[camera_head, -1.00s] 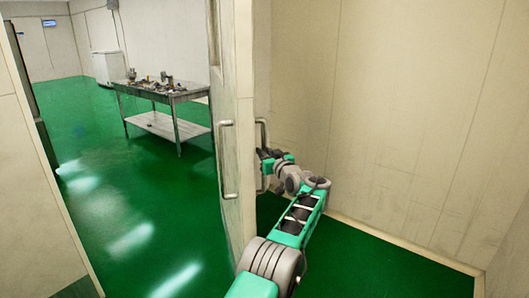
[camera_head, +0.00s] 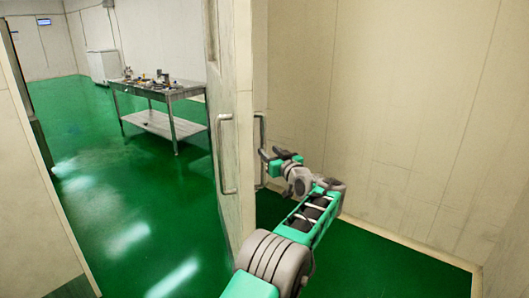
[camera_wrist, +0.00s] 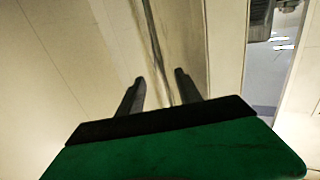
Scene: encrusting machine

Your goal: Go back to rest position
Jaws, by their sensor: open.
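Left of the door is an open doorway to a room with a green floor (camera_head: 120,215). A metal table (camera_head: 165,92) with several small items stands there, with a white box-like unit (camera_head: 103,65) behind. A pale wall (camera_head: 390,110) closes off the right side.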

